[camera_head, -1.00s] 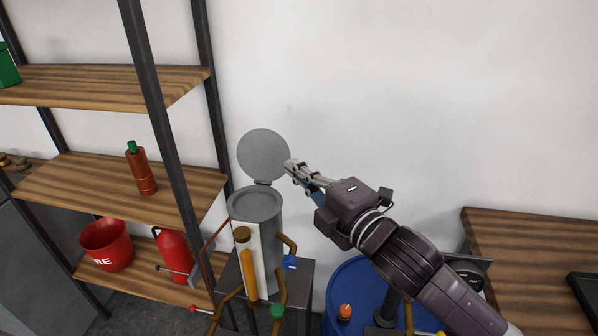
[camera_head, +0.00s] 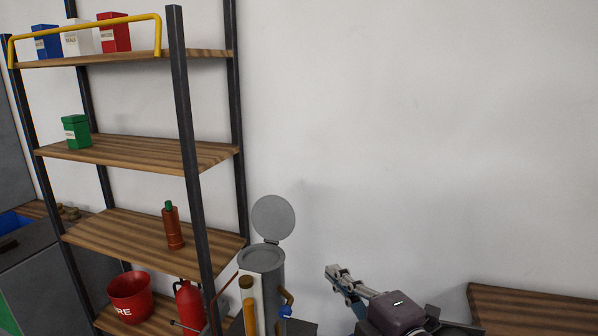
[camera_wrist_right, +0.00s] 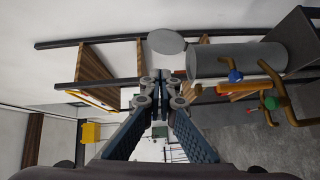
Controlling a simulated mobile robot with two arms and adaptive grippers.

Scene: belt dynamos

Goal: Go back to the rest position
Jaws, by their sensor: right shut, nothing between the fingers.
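My right gripper (camera_head: 338,272) is shut and empty at the lower middle of the head view. It stands to the right of a grey cylinder (camera_head: 262,262) and apart from it. The cylinder's round lid (camera_head: 273,217) is swung up and open. In the right wrist view my right gripper (camera_wrist_right: 160,76) has its fingertips together, with the grey cylinder (camera_wrist_right: 238,60) and its lid (camera_wrist_right: 166,41) beyond. My left gripper is in neither view.
A shelf rack (camera_head: 140,152) stands at the left, with coloured boxes, a red-brown bottle (camera_head: 173,228), a red fire bucket (camera_head: 130,297) and a fire extinguisher (camera_head: 188,303). A wooden table top (camera_head: 530,308) is at the lower right. The wall between is bare.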

